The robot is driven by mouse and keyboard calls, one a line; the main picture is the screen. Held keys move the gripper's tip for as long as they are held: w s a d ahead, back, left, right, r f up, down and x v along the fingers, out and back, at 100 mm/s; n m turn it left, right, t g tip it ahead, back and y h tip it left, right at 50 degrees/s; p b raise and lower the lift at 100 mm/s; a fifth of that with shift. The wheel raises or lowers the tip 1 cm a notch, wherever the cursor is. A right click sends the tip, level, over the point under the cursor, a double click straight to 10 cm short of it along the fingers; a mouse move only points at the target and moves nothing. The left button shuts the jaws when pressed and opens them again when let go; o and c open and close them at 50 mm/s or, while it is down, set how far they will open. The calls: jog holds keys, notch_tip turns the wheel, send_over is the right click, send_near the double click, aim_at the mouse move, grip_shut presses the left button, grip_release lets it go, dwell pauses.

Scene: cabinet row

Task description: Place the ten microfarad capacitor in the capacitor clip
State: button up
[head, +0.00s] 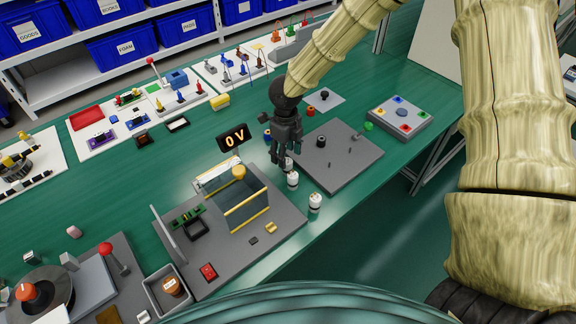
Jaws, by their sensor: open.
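My gripper (281,158) is open and points down at the edge of the table, left of the grey square plate. Three small white cylinders, apparently the capacitors, stand upright in a row. The far one (288,165) is at my fingertips and partly hidden by them; I cannot tell whether they touch. The middle one (293,182) and the near one (315,204) stand clear of the gripper. Their labels are too small to read. A small yellow clip-like part (271,228) sits on the grey board (285,222); I cannot tell if it is the capacitor clip.
The grey board bears a clear yellow-edged box (246,200), a red switch (208,271) and an upright panel. A 0 V display (233,137) stands behind it. The grey square plate (340,150) with pegs lies to the right. Green table shows between boards.

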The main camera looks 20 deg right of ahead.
aim_at(287, 160)
jog(key=shift+s+d+f+p, duration=0.15)
jog(key=shift+f+p, duration=0.25)
jog(key=shift+f, duration=1.75)
jog(key=shift+c, duration=0.5)
grip_shut()
jog(key=shift+r, duration=0.15)
